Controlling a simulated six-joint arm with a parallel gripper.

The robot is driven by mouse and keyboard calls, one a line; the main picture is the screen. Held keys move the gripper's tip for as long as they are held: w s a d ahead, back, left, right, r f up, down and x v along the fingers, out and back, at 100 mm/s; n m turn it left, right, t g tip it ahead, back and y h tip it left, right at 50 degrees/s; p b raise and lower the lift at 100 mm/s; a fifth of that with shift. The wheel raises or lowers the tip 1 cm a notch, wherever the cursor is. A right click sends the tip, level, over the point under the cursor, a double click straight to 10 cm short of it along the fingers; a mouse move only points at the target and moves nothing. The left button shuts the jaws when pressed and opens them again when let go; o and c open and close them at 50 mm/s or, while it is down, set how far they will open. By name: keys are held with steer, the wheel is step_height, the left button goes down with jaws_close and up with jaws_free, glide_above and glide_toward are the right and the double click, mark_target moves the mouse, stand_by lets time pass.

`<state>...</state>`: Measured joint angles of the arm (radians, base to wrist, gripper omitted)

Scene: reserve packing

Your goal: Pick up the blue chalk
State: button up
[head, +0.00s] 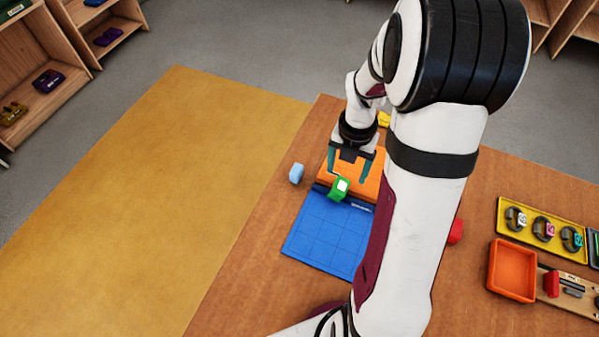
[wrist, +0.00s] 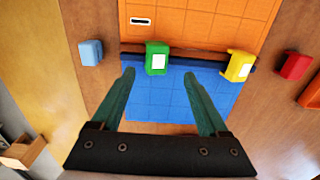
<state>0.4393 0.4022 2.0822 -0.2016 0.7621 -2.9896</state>
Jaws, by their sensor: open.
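A small light blue block (head: 296,173), the only small blue piece I can make out as the chalk, lies on the wooden table left of the blue and orange panels. It also shows at the upper left in the wrist view (wrist: 91,52). My gripper (head: 348,172) is open and empty above the panels, to the right of the blue block and apart from it. In the wrist view, my fingertips (wrist: 158,76) point toward a green block with a white label (wrist: 157,58), just beyond them, not gripped.
The gridded blue panel (head: 322,235) and orange panel (wrist: 215,25) meet at a dark strip. A yellow piece (wrist: 239,66) and red piece (wrist: 294,66) lie to the right. An orange tray (head: 491,270) and yellow tray of watches (head: 503,208) stand farther right. My arm hides some table.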

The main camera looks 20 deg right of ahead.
stand_by(0.4)
steer(key=shift+c, duration=1)
